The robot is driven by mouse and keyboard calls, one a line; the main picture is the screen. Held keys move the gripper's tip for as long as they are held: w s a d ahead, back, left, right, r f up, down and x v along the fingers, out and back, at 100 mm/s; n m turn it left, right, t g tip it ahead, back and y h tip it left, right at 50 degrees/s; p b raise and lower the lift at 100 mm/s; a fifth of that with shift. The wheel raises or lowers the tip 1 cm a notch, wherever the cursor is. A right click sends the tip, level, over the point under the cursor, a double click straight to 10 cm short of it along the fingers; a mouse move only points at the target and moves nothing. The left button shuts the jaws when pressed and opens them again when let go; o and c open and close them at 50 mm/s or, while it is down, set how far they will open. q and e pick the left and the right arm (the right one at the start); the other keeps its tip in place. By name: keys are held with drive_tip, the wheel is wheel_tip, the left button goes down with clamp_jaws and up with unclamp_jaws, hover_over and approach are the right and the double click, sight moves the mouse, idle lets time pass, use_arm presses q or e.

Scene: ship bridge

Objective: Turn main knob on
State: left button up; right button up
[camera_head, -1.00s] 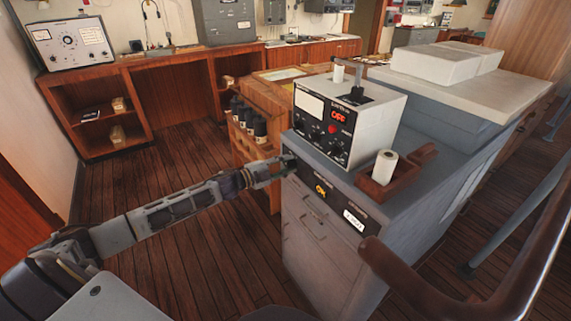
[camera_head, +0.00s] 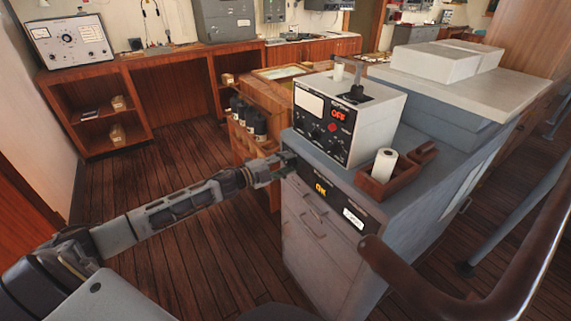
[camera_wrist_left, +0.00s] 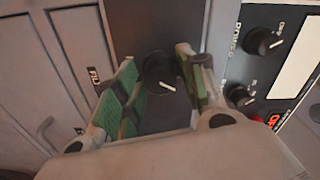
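A black round knob (camera_wrist_left: 160,72) with a white pointer line sits on the dark front panel (camera_head: 345,206) of the grey cabinet. My left gripper (camera_wrist_left: 162,80) is at this panel, its green-padded fingers apart on either side of the knob. The right finger is very close to the knob; I cannot tell if it touches. In the head view my left gripper (camera_head: 284,165) is at the panel's left end and hides the knob. An orange sign, seemingly "ON" (camera_head: 321,188), is lit on the panel. My right gripper is not in view.
A white instrument box (camera_head: 375,125) with dark knobs and a red "OFF" sign (camera_head: 338,114) stands on the cabinet. A brown tray (camera_head: 380,190) with a white roll is beside it. A curved brown handrail (camera_head: 420,290) is at the front right. Bottles (camera_head: 248,120) stand behind my gripper.

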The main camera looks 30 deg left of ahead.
use_arm(q)
drive_tip(key=shift+o, duration=0.5)
drive_tip(key=shift+s+a, duration=0.1)
drive_tip(key=v, duration=1.1)
drive_tip(key=shift+s, duration=0.3)
idle(1.2)
drive_tip(key=shift+a+r, duration=0.1)
drive_tip(key=shift+a, duration=0.05)
idle(0.4)
